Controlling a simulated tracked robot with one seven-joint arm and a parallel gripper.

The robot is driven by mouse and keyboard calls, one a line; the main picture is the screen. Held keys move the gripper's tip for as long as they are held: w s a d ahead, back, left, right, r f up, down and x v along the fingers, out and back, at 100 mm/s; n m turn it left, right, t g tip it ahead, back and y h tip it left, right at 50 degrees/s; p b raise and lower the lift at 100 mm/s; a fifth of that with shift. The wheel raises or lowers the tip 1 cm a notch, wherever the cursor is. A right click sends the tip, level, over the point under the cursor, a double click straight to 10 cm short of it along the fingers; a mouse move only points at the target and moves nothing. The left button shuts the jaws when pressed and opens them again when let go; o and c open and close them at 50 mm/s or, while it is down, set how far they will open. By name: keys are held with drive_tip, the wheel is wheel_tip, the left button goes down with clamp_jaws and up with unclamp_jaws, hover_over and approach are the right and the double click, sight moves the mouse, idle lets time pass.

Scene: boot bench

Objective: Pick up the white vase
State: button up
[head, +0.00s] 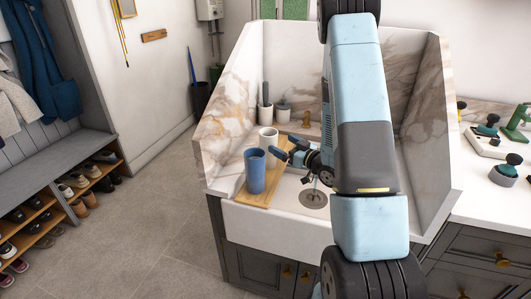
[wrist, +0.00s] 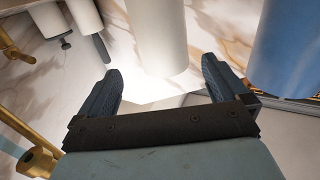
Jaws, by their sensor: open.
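The white vase (head: 267,136) stands upright behind the blue vase (head: 255,172), near the wooden board (head: 250,197) across the left of the sink. The blue vase partly hides its lower part in the head view. My gripper (head: 279,148) is just right of the white vase, fingers pointing towards it. In the wrist view my gripper (wrist: 161,72) is open and empty, with the white vase (wrist: 158,35) ahead, roughly centred between the fingertips. I cannot tell the exact gap. The blue vase (wrist: 285,48) is beyond the right finger there.
Marble panels (head: 228,115) enclose the sink at the back and sides. The sink drain (head: 314,198) lies below my arm. A shoe bench (head: 60,195) is at the left, with clear floor between.

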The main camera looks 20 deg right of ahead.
sight(263, 133)
drive_tip(key=x, duration=0.4)
drive_tip(key=shift+w+a, duration=0.2)
drive_tip(key=shift+w, duration=0.05)
drive_tip(key=shift+r+x, duration=0.2)
drive_tip(key=shift+x, duration=2.4)
clamp_jaws()
